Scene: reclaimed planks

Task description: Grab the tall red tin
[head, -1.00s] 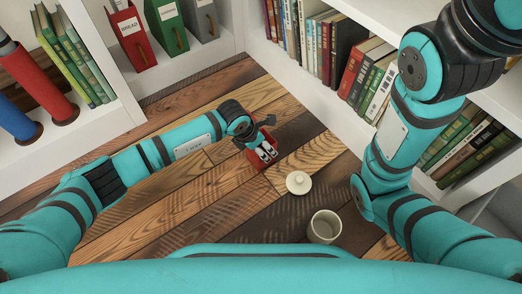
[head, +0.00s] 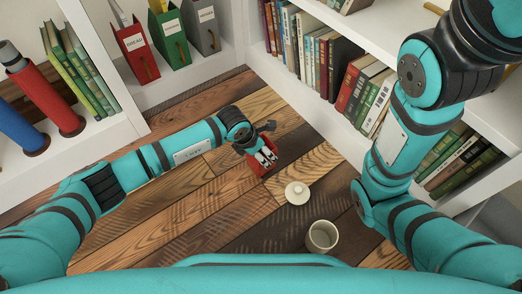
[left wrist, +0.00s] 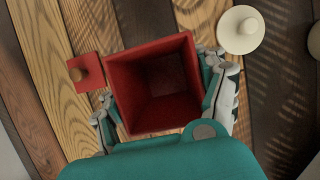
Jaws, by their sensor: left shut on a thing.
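The tall red tin (head: 262,168) is an open, square, empty box standing on the plank surface. In the left wrist view I look down into the tin (left wrist: 150,128). My left gripper (head: 265,157) is shut on it, with one finger on each side of the tin in the left wrist view (left wrist: 165,100). In the head view the gripper and wrist hide part of the tin. A square red lid with a wooden knob (left wrist: 86,72) lies left of the tin in the left wrist view. My right gripper is not in view; only right arm links show.
A round cream lid (head: 297,193) and an open cream pot (head: 322,237) stand near the tin. White shelves with books (head: 315,48), box files (head: 136,45) and a red cylinder (head: 45,100) border the planks (head: 190,215). Free planks lie nearer me.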

